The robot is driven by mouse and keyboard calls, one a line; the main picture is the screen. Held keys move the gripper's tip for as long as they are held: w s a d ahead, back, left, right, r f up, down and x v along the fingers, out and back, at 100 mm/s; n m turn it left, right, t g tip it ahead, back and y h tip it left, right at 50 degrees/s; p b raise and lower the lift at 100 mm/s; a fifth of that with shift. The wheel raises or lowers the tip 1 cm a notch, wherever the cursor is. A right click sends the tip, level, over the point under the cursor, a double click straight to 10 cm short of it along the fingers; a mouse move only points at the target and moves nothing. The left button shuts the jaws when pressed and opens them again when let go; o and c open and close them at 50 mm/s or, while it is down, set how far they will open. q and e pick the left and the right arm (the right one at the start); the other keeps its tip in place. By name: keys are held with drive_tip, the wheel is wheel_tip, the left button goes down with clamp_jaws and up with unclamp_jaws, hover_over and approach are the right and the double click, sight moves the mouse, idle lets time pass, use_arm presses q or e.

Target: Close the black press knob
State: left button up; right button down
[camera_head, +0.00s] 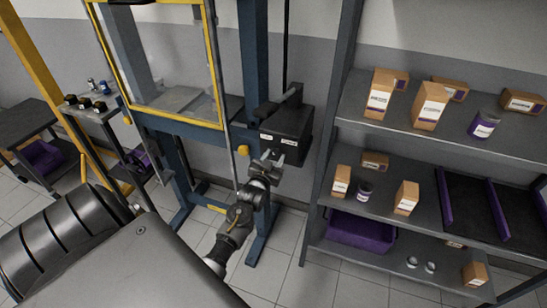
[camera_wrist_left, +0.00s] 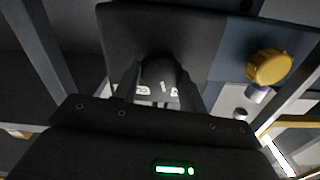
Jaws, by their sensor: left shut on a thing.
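The blue-framed press (camera_head: 256,60) carries a black control box (camera_head: 287,128) with two small white labels on its front. The black press knob (camera_wrist_left: 160,68) is a dark rounded shape on this box, seen between the fingers in the left wrist view. My left gripper (camera_head: 272,156) is in front of the box's lower face, with its fingers shut on the knob. In the head view the gripper hides the knob, and I cannot make out how far it is turned.
A yellow knob (camera_head: 243,150) sits on the press left of my gripper; it also shows in the left wrist view (camera_wrist_left: 270,66). A grey shelf (camera_head: 335,150) with boxes and jars stands close on the right. A small parts stand (camera_head: 95,112) is at the left.

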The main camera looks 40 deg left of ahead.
use_arm(q)
drive_tip(key=m+p, duration=0.1)
drive_tip(key=m, duration=0.4)
drive_tip(key=shift+m, duration=0.3)
drive_tip(key=m+p, duration=0.1)
drive_tip(key=m, duration=0.3)
drive_tip(key=shift+d+m+p, duration=0.1)
drive_tip(key=shift+m+p, duration=0.2)
drive_tip(key=shift+m, duration=0.4)
drive_tip(key=o, duration=1)
drive_tip(key=shift+f, duration=0.1)
drive_tip(key=shift+b+v, duration=1)
drive_tip(key=shift+v, duration=4.35)
